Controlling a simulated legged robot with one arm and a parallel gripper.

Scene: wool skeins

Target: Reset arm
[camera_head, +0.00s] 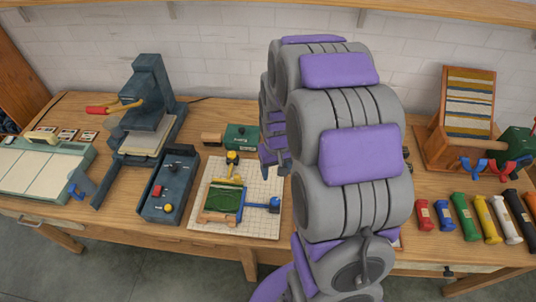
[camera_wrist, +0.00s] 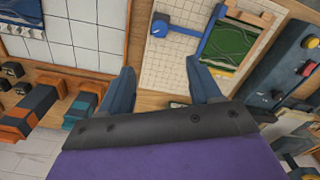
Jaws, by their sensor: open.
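My grey and purple arm rises over the middle of the bench in the head view and bends back on itself. My gripper shows in the wrist view (camera_wrist: 160,78), with its two dark fingers spread apart and nothing between them. Beyond the fingers lie the wooden bench top and the edge of a gridded white mat (camera_wrist: 168,75). In the head view the gripper is mostly hidden by the arm, with only a small part seen at the arm's left side.
The wooden bench (camera_head: 235,105) holds a dark press (camera_head: 150,95), a dark control box (camera_head: 167,185), the gridded mat (camera_head: 262,227) with a green piece in a fixture, a wooden rack (camera_head: 468,105) and several coloured skeins (camera_head: 464,215). A shelf (camera_head: 420,10) runs along the wall.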

